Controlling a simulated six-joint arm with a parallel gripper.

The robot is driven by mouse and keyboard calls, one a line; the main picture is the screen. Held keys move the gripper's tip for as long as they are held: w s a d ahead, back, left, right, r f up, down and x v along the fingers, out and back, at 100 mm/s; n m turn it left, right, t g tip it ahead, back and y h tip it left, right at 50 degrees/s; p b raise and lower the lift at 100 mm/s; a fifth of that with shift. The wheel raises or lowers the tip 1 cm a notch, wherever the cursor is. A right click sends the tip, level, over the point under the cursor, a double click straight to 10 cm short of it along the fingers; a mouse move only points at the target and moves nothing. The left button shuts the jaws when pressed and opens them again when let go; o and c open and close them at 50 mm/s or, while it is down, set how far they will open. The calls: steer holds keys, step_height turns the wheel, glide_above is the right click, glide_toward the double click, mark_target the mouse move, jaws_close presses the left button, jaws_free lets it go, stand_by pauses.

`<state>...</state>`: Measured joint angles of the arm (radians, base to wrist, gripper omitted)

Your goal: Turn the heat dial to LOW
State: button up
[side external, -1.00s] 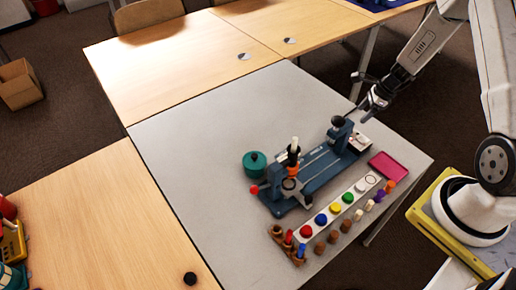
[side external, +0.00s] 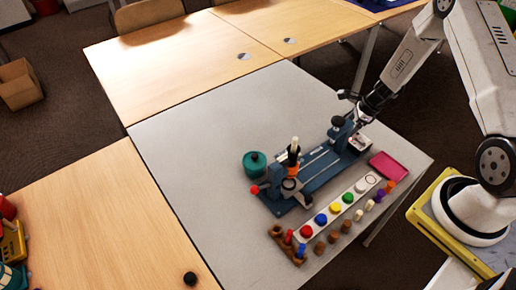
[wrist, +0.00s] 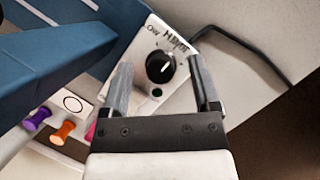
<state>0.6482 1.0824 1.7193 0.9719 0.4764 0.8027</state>
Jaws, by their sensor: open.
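My gripper (wrist: 162,85) is open, with one finger on each side of the dial and a gap to the knob on both sides. In the side view my gripper (side external: 356,110) is above the box (side external: 361,142) at the right end of the blue machine (side external: 318,170).
A green spot (wrist: 157,93) shows on the box below the dial. A dark cable (wrist: 265,50) runs from the box. A magenta tray (side external: 387,165) and a white strip with coloured discs (side external: 335,208) lie close by. The grey table's left part is clear.

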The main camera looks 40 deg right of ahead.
jaws_close()
steer(key=shift+n, duration=0.5)
steer(key=n+g, duration=0.1)
steer(key=n, duration=0.2)
steer(key=shift+w+n+g+y, duration=0.1)
steer(key=shift+n+g+y, duration=0.2)
steer(key=shift+y, duration=0.1)
steer(key=n+g, duration=0.1)
steer(key=n, duration=0.3)
steer(key=shift+n+g, duration=0.4)
steer(key=shift+y, duration=0.3)
